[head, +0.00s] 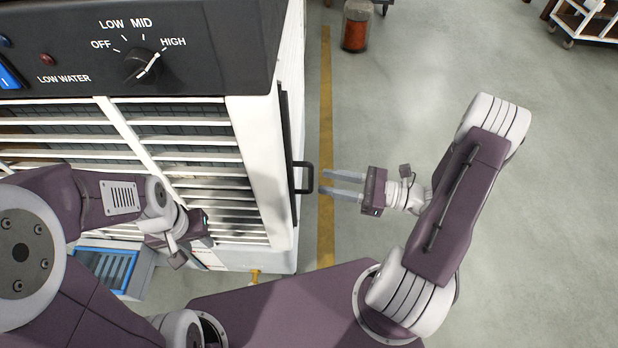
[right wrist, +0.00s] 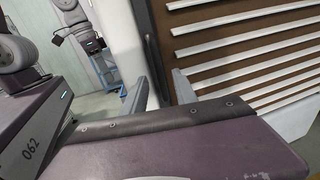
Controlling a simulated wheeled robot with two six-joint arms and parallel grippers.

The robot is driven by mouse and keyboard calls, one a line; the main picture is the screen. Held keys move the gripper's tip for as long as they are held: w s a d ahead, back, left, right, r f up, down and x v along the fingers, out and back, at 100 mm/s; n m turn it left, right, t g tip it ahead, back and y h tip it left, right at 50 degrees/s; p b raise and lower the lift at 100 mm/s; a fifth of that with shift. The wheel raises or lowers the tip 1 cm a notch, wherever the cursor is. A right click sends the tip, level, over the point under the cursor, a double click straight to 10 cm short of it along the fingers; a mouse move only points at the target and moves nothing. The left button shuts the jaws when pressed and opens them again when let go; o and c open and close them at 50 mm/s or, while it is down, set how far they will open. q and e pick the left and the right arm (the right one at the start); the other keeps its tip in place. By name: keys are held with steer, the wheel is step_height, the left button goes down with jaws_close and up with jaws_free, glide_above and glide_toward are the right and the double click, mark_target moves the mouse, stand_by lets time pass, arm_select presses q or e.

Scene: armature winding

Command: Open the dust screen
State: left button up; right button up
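The dust screen appears in the right wrist view as a brown panel with white slats (right wrist: 245,50) on the side of a white cooler (head: 262,160). In the head view it is nearly edge-on. Its black handle (head: 304,178) sticks out from the cooler's right side; a dark upright bar in the right wrist view (right wrist: 152,65) seems to be it. My right gripper (head: 323,182) is open and empty, its two fingers pointing left at the handle, just short of it. My left gripper (head: 182,249) hangs before the cooler's front louvres; its fingers are too unclear to read.
The cooler's control panel (head: 140,50) with a dial is at the top left. A blue-framed box (head: 105,268) juts out low at the front. A red canister (head: 356,28) stands on the floor behind, and a white cart (head: 590,22) at the far right.

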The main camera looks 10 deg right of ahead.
mark_target(311, 189)
steer(key=x, duration=0.5)
steer(key=shift+a, duration=0.15)
jaws_close()
stand_by(1.2)
